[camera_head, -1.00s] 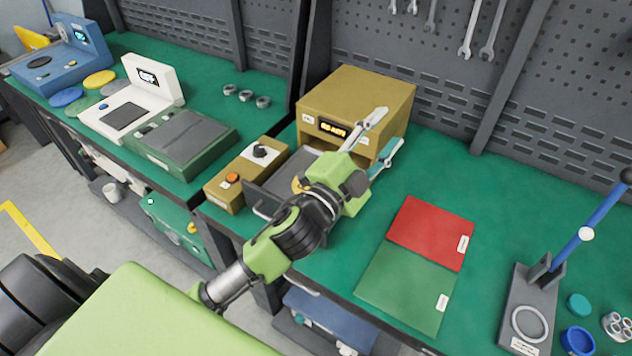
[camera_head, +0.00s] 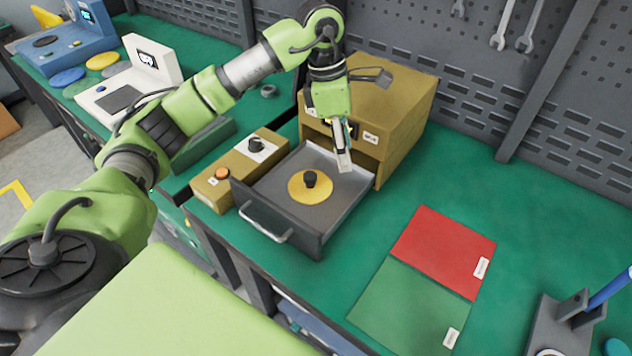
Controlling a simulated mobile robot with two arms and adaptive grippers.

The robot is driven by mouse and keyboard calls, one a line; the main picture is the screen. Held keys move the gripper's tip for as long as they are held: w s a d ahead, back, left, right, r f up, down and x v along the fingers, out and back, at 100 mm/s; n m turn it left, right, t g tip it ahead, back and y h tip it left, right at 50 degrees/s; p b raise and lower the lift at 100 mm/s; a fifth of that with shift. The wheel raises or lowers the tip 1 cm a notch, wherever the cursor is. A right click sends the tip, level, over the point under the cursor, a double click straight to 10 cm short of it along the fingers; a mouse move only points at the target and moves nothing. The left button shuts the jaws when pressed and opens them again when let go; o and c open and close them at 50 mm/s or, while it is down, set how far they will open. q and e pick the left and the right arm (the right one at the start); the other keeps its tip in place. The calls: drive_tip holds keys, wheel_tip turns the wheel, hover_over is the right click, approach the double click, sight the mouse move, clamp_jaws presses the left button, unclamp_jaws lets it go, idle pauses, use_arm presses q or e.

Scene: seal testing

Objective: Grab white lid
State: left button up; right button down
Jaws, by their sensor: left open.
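No white lid shows in this view. A yellow round lid (camera_head: 312,187) with a dark knob on top lies in the open grey drawer (camera_head: 270,218) of the tan box. My left gripper (camera_head: 343,160) hangs in front of the box, its fingers pointing down above the back part of the drawer, up and to the right of the yellow lid. It is open, and nothing shows between its fingers. The fingers are apart from the lid. One finger is hard to make out. My right gripper is not in view.
The tan box (camera_head: 397,110) stands behind the drawer, with a tan control box (camera_head: 225,185) at its left. A red mat (camera_head: 443,250) and a green mat (camera_head: 410,305) lie at the right. Yellow and blue discs lie on the left bench. Green tabletop is clear right of the box.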

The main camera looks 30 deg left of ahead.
use_arm(q)
drive_tip(key=a+r+y, duration=0.1)
drive_tip(key=a+y, duration=0.2)
drive_tip(key=a, duration=0.4)
hover_over(311, 175)
drive_tip(key=shift+n+g, duration=0.3)
drive_tip(key=shift+n, duration=0.1)
drive_tip(key=f, duration=0.4)
drive_tip(key=f+p, duration=0.1)
drive_tip(key=f, duration=0.1)
drive_tip(key=shift+w+f, duration=0.35)
drive_tip(key=shift+f, duration=0.55)
drive_tip(key=f+p, duration=0.1)
drive_tip(key=f, duration=0.3)
drive_tip(key=shift+s+a+f+p, duration=0.1)
drive_tip(key=shift+s+p, duration=0.25)
drive_tip(key=shift+s, duration=0.05)
drive_tip(key=shift+w+f, duration=0.1)
drive_tip(key=shift+f, duration=0.4)
drive_tip(key=shift+r, duration=0.1)
clamp_jaws()
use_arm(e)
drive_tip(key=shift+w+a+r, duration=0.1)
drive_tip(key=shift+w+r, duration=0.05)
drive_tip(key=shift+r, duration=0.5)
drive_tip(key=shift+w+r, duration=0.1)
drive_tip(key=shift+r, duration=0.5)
